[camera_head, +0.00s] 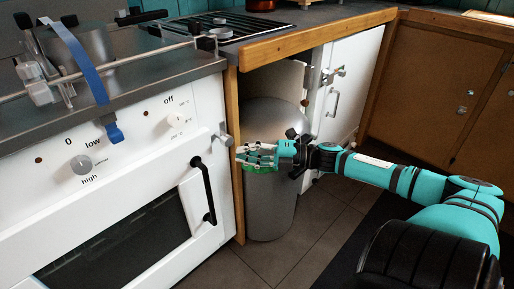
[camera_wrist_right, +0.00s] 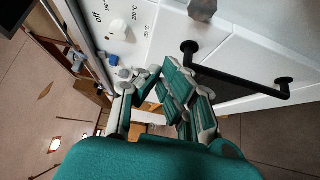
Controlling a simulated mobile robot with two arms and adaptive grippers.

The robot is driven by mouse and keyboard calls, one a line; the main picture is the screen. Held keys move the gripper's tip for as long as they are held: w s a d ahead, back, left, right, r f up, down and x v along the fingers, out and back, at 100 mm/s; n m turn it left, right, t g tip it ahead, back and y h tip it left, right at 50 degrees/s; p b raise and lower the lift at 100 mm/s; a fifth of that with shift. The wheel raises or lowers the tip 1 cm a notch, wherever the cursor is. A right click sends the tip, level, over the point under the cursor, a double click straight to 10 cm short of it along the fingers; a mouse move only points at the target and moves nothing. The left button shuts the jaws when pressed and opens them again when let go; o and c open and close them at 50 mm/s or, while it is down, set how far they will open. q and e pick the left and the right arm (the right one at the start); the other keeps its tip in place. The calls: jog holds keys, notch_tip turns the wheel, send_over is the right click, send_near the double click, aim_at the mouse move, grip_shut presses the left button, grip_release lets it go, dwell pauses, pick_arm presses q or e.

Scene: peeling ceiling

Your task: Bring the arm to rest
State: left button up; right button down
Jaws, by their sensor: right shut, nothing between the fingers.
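My right arm is teal with black bands and comes in from the right in the head view. Its gripper (camera_head: 258,156) is shut and empty, in front of a tall grey metal bin (camera_head: 268,205). The fingers point left toward the white stove (camera_head: 135,165), apart from its handle as far as I can tell. In the right wrist view, the gripper (camera_wrist_right: 162,92) shows with its fingers close together, and the stove's black door handle (camera_wrist_right: 235,72) is beyond it to the right. My left gripper is not in view.
A wooden post and counter edge (camera_head: 300,36) frame the bin's recess. A white cabinet door (camera_head: 345,90) stands right of the bin, and brown cabinets (camera_head: 430,90) are at the far right. A pot with a blue strap (camera_head: 88,62) is on the stove. Tiled floor (camera_head: 310,240) is clear below.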

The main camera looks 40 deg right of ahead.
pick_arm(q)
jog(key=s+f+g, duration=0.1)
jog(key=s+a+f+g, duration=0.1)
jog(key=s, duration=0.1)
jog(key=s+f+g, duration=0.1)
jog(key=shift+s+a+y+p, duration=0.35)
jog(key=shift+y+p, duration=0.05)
pick_arm(e)
jog(key=v, duration=0.2)
jog(key=shift+s+d, duration=0.2)
jog(key=shift+d, duration=0.2)
